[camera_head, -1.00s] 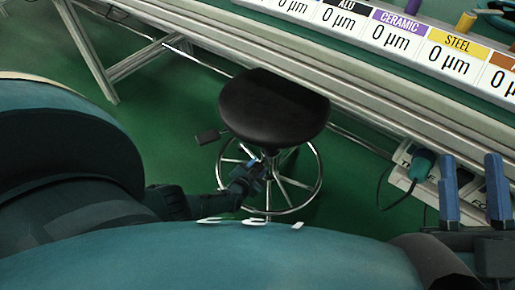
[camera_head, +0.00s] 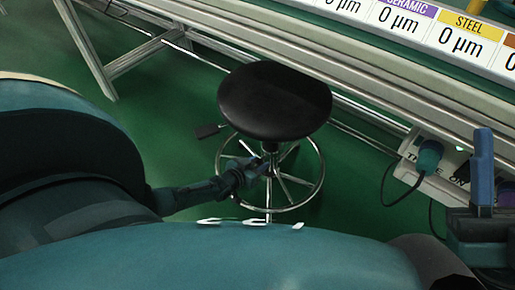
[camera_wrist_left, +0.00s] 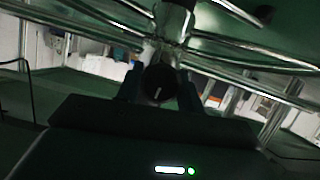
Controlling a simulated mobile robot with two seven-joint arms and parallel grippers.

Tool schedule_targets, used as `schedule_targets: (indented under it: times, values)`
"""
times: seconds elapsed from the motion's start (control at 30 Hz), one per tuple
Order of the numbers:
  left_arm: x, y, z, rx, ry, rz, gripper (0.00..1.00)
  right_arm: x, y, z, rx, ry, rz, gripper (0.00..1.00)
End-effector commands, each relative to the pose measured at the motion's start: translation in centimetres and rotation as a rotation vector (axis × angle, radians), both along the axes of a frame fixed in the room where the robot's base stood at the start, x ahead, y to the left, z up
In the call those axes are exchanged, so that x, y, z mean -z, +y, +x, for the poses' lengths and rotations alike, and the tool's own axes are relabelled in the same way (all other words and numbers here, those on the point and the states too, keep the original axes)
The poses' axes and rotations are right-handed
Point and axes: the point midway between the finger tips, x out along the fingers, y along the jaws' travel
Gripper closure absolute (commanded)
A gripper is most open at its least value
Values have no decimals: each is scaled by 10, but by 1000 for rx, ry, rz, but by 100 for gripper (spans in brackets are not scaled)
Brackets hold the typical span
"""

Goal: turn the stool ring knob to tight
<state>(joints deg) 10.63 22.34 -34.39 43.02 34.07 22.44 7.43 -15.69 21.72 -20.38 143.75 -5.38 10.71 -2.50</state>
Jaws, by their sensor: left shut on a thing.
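The black-seated stool (camera_head: 275,100) stands on the green floor with a chrome foot ring (camera_head: 318,185) and spokes around its column. The ring knob (camera_wrist_left: 159,84) shows in the left wrist view as a dark round knob with a short, near-upright white mark, in front of the column. My left gripper (camera_head: 258,168) reaches in from the left under the seat. It is shut on the knob, with one dark finger on each side. The head view does not show the knob clearly. Part of my right gripper (camera_head: 482,168) shows at the right edge, with one blue finger clear.
A metal-framed bench (camera_head: 370,95) with thickness labels runs behind the stool. A dark paddle lever (camera_head: 207,131) sticks out left below the seat. A power strip (camera_head: 440,180) with a green plug (camera_head: 429,157) and cable is at the right. Green floor is clear at the left.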

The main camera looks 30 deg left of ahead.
Motion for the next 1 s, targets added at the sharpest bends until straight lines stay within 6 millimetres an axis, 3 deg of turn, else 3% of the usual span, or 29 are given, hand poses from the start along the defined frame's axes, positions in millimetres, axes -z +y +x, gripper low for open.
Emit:
schedule_targets:
  times: [0.33,0.8,0.83,1.0]
  values:
    - [0,1,0,-2,11,-123,86,-7,-1,-1,-1,-58,-5,64]
    - [0,1,0,-3,12,-140,86,-6,0,-1,-3,-55,-6,64]
    - [0,0,0,-3,12,-140,61,-6,1,-1,-5,-54,-6,64]
    - [0,0,0,-3,11,-139,47,-6,1,-1,-4,-53,-6,64]
